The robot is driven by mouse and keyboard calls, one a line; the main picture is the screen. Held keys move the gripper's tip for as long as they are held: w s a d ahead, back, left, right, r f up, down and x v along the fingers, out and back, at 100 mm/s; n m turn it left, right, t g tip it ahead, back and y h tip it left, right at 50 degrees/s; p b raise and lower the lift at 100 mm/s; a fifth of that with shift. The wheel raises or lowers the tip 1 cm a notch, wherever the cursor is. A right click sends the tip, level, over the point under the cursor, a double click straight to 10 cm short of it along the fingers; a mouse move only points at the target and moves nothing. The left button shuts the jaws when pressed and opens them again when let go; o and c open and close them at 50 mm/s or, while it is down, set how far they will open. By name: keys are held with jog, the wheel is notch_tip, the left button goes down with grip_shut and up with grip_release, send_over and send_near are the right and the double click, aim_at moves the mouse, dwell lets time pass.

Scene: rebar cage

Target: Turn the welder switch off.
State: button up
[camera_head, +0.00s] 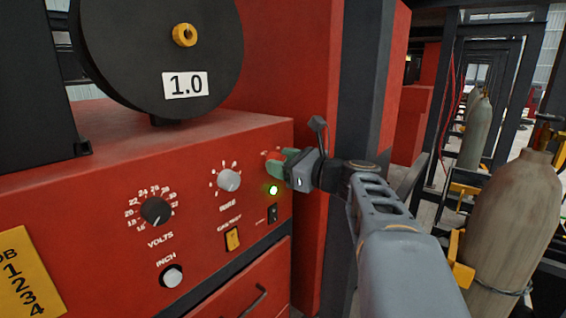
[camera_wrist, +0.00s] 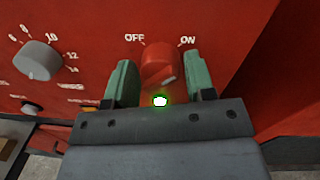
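The welder switch is a red rotary knob (camera_wrist: 159,63) on the red front panel, below the printed words OFF at left and ON at right in the wrist view. Which word it points to is hard to tell. My gripper (camera_wrist: 160,82) has its two green fingers on either side of the knob. In the head view my gripper (camera_head: 283,166) is at the panel's right end and hides most of the knob. A green lamp (camera_head: 273,190) just below is lit.
The panel also carries a grey wire knob (camera_head: 229,180), a black volts knob (camera_head: 156,211), a yellow rocker switch (camera_head: 232,239), a small black switch (camera_head: 272,213) and an inch button (camera_head: 173,276). A gas cylinder (camera_head: 505,220) stands at right, beyond my arm.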

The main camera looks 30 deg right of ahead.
jog(key=c, duration=0.6)
jog(key=shift+o, duration=0.2)
jog(key=shift+b, duration=0.35)
jog(key=n+b, duration=0.3)
jog(key=shift+f, duration=0.2)
jog(key=n+b, duration=0.3)
jog(key=b, duration=0.1)
jog(key=shift+n, duration=0.3)
jog(key=n+b, duration=0.5)
jog(key=n, duration=0.1)
jog(key=shift+s+a+h, duration=0.1)
jog(key=shift+h, duration=0.3)
jog(key=n+b, duration=0.3)
jog(key=n, duration=0.1)
jog(key=shift+r, duration=0.15)
jog(key=shift+r+n+h+b, duration=0.1)
jog(key=shift+n+h+b, duration=0.25)
jog(key=shift+n, duration=0.15)
